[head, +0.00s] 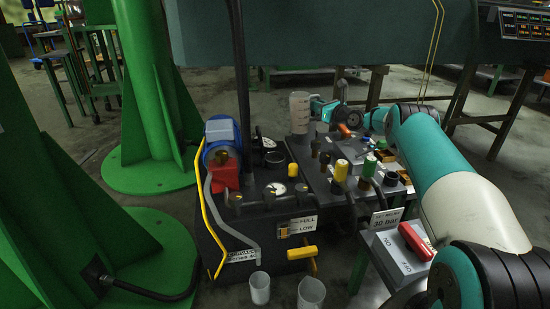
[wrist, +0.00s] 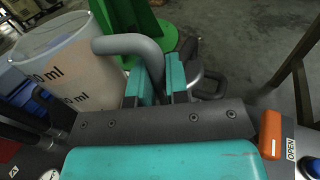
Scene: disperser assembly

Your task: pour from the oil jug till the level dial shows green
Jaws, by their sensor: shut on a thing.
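The oil jug (head: 300,112) is a pale, translucent measuring jug with ml marks, and it looks upright behind the black tank's right rear. It fills the left of the wrist view (wrist: 80,72), where its grey handle (wrist: 132,44) bends down between my gripper's teal fingers (wrist: 160,82). My gripper (head: 321,108) is shut on that handle. I cannot tell if the jug's base touches the surface below. A round white dial (head: 275,189) sits on the tank top; its reading is too small to tell. A plate marked FULL and LOW (head: 298,227) is on the tank's front.
The black tank (head: 262,222) carries a blue motor (head: 220,130), a red block (head: 225,174) and yellow-capped fittings. A panel with valves stands to its right, beside a red lever (head: 414,240). Green columns stand left. Two pale cups (head: 260,288) (head: 311,292) are in front.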

